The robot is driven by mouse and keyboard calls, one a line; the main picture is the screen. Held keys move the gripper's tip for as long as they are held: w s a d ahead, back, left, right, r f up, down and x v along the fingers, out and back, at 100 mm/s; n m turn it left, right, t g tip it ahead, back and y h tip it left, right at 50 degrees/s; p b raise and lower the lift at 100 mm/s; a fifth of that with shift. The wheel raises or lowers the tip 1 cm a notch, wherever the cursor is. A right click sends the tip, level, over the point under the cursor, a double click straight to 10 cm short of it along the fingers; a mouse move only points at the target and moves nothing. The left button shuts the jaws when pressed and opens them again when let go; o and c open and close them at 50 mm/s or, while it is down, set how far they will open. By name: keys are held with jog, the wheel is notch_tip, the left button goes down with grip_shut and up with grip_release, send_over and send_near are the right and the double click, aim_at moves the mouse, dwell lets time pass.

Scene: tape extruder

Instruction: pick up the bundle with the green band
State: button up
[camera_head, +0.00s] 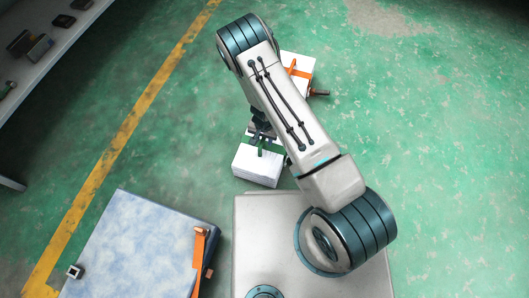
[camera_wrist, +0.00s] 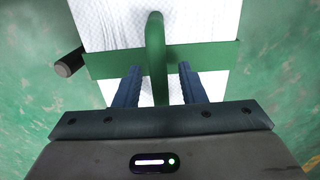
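The bundle with the green band is a white block (camera_head: 257,169) on the floor in the head view, partly hidden by my arm. In the wrist view its white top (camera_wrist: 205,22) fills the upper middle. The green band (camera_wrist: 110,64) crosses it, and a green handle loop (camera_wrist: 156,55) stands out toward the camera. My gripper (camera_wrist: 159,75) is open, with one blue finger on each side of the loop and a visible gap on both sides. It also shows, mostly hidden, in the head view (camera_head: 262,137). Whether the fingers reach the loop's depth is unclear.
A white bundle with an orange band (camera_head: 301,70) lies beyond, partly behind my arm. A blue-white mottled block (camera_head: 135,245) with an orange handle is at lower left. A shelf (camera_head: 45,62) with small dark items stands at upper left. The green floor at right is clear.

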grip_shut()
dwell(1.4)
